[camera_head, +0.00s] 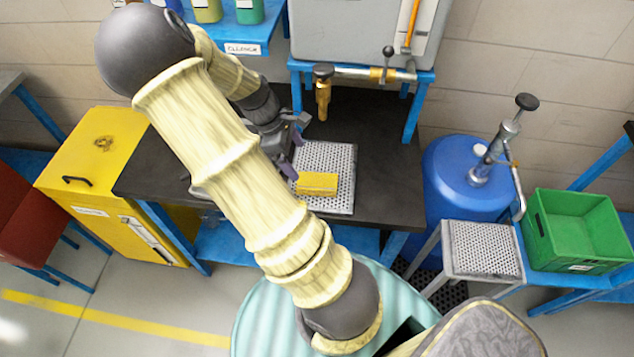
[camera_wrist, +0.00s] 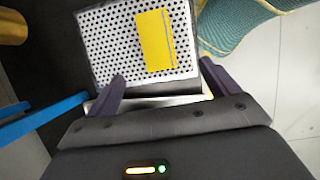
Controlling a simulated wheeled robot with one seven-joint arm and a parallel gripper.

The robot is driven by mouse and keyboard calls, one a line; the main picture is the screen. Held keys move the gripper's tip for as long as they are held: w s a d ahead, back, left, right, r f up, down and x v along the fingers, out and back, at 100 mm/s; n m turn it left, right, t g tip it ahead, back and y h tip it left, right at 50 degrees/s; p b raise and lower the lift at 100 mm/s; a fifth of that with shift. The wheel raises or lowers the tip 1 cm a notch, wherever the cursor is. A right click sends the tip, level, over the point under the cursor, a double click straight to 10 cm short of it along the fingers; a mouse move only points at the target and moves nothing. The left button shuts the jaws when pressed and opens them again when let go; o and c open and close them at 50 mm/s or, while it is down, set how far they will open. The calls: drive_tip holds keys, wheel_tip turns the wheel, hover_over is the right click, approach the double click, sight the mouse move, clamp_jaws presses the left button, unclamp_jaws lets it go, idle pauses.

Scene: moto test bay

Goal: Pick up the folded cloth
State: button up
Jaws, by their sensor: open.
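The folded cloth (camera_head: 317,183) is a yellow rectangle lying flat on a perforated light-grey tray (camera_head: 342,203) on the dark bench. In the wrist view the cloth (camera_wrist: 155,39) lies beyond my fingertips, a little right of the middle, with a fold line along its right side. The tray (camera_wrist: 105,47) shows around it. My gripper (camera_head: 291,145) is above the bench, just up and left of the cloth in the head view. In the wrist view my gripper (camera_wrist: 162,75) is open, with its two purple fingers apart and nothing between them.
A brass tap (camera_head: 322,95) hangs from a pipe behind the tray. A yellow cabinet (camera_head: 95,160) stands left of the dark bench (camera_head: 390,150). A blue drum (camera_head: 455,185), a perforated stand (camera_head: 482,250) and a green crate (camera_head: 580,225) are to the right.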

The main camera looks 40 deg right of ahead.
hover_over(316, 181)
drive_tip(key=w+a, duration=0.2)
wheel_tip(316, 181, down, 6)
drive_tip(key=shift+s+a+r, duration=0.1)
drive_tip(key=shift+a, duration=0.05)
drive_tip(key=shift+d+p+x, duration=0.15)
drive_tip(key=shift+p+x, duration=0.15)
drive_tip(key=shift+x, duration=1.05)
drive_tip(key=shift+d+p+x, duration=0.15)
drive_tip(key=shift+p+x, duration=0.1)
drive_tip(key=shift+x, duration=1.1)
drive_tip(key=shift+r, duration=0.15)
drive_tip(key=c, duration=1.1)
